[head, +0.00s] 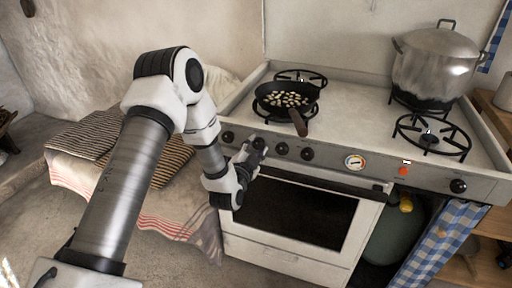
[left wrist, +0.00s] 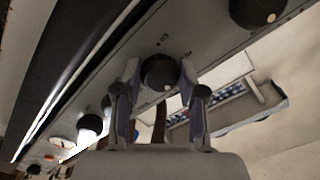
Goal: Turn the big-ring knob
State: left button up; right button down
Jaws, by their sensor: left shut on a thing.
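A row of black knobs lines the front panel of the white stove. My left gripper (head: 252,154) reaches the panel from the left, at the second knob from the left (head: 258,143). In the left wrist view, the gripper's two fingers (left wrist: 160,78) are on either side of this round black knob (left wrist: 158,70) and shut on it. To its right in the head view are two more black knobs (head: 282,149) (head: 307,154), and one (head: 458,186) sits at the far right. I cannot tell any knob's ring label. My right gripper is not in view.
A large lidded pot (head: 434,65) stands at the back right. The front right burner (head: 432,137) is bare. The oven door handle (head: 325,183) runs below the panel.

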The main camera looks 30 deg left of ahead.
pick_arm(q)
jog(key=shift+n, duration=0.4)
jog(key=n, duration=0.2)
jog(key=shift+n+b, duration=0.3)
jog(key=shift+b, duration=0.05)
jog(key=n+b, duration=0.1)
jog(key=n, duration=0.2)
jog(key=shift+f+n, duration=0.1)
jog(key=shift+n, duration=0.3)
jog(key=n+b, duration=0.2)
jog(key=n, duration=0.4)
jog(key=shift+d, duration=0.1)
jog(key=shift+n, duration=0.4)
jog(key=o, duration=1.1)
jog(key=shift+o, duration=0.2)
